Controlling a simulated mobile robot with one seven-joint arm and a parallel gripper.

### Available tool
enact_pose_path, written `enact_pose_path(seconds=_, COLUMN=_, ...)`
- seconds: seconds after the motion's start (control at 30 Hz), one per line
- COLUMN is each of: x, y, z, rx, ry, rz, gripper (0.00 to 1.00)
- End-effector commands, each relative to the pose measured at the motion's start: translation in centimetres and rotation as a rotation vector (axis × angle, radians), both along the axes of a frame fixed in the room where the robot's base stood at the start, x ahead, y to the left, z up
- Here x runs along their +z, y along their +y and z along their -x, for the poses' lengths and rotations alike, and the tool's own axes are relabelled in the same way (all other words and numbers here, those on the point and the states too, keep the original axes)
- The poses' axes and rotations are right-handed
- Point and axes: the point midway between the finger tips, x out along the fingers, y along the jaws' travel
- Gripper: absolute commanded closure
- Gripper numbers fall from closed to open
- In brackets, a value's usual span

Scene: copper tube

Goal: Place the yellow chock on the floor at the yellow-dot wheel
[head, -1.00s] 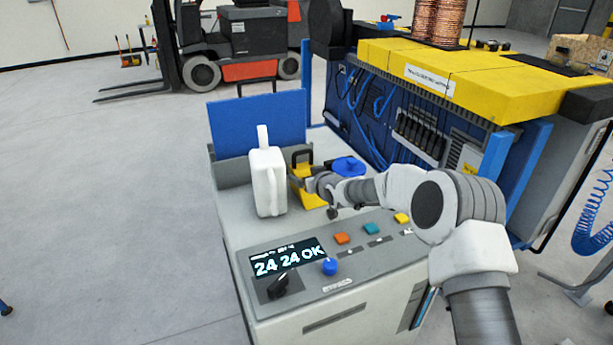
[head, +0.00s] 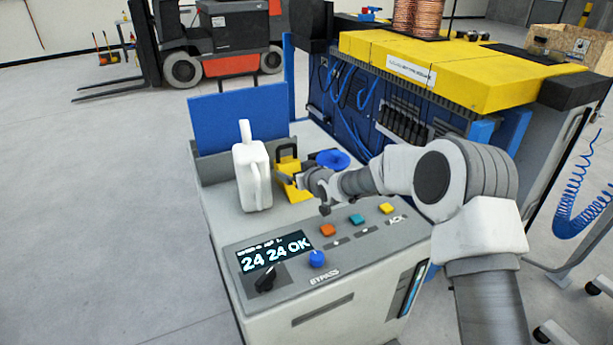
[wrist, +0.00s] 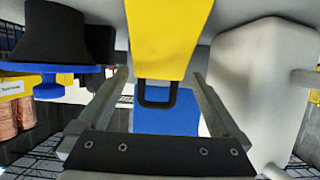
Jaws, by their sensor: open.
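The yellow chock (head: 291,188) with a black loop handle (head: 287,151) sits on the grey console top, between the white jug and the blue knob-like part. In the wrist view the yellow chock (wrist: 165,38) is large and its black handle (wrist: 157,100) lies between my fingers. My gripper (head: 307,181) is at the chock's right side in the head view. It also shows in the wrist view (wrist: 160,76), with its two fingers apart on either side of the handle, not closed on it. I cannot make out a yellow-dot wheel; forklift wheels (head: 182,68) show at the back.
The white jug (head: 253,176) stands close left of the chock. A blue round part (head: 332,159) is close on the right. A blue panel (head: 238,122) stands behind. The yellow-topped machine (head: 450,72) is at right. The floor at left is clear.

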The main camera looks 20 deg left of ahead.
Motion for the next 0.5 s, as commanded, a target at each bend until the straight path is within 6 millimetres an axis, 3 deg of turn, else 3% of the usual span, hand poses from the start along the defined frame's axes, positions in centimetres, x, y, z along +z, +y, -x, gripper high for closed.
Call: enact_pose_path(seconds=0.5, x=2.8, y=-5.3, z=4.1, rx=-0.002, ry=0.0, rz=0.0, gripper=0.0)
